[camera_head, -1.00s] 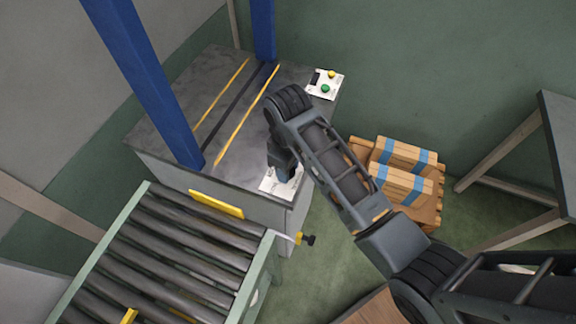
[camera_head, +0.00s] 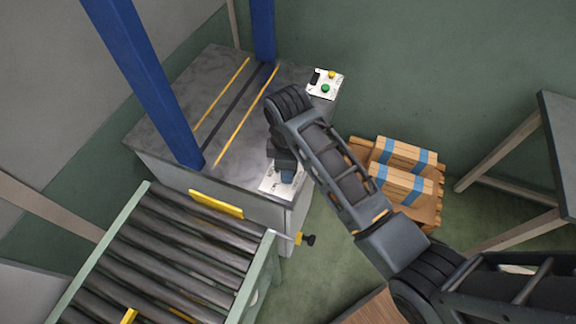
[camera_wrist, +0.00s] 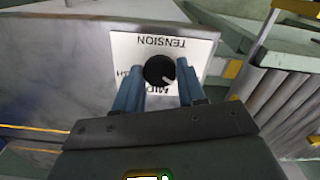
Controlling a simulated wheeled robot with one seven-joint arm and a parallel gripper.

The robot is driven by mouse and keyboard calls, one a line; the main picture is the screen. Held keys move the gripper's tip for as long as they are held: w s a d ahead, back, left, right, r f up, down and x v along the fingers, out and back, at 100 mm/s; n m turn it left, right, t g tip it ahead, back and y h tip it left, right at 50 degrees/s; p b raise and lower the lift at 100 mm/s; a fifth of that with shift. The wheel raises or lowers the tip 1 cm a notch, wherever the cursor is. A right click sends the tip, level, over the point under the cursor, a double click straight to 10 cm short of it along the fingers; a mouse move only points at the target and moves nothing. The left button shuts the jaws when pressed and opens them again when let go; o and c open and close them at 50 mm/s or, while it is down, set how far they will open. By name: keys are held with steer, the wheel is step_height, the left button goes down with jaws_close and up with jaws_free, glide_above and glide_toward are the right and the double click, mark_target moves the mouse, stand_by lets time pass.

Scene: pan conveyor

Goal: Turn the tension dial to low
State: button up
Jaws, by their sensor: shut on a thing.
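The tension dial (camera_wrist: 159,71) is a round black knob with a white pointer mark, on a white plate (camera_wrist: 200,46) lettered TENSION. In the wrist view the lettering is upside down, with MID below the dial and part of HIGH at its left. The pointer slants down and right, off MID on the side away from HIGH. The LOW mark is hidden behind the right finger. My gripper (camera_wrist: 160,76) has its blue fingers on both sides of the dial, shut on it. In the head view the plate (camera_head: 267,184) shows at the machine's front corner, partly covered by my gripper (camera_head: 287,176).
The machine's grey top (camera_head: 160,125) carries blue posts (camera_head: 150,85). A second panel (camera_head: 325,84) has green and yellow buttons. Boxes (camera_head: 402,185) lie on a pallet at the right.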

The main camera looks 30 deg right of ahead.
steer(key=o, duration=1.1)
steer(key=shift+c, duration=0.2)
step_height(320, 180, up, 8)
steer(key=shift+f+b, duration=0.1)
steer(key=shift+b, duration=0.25)
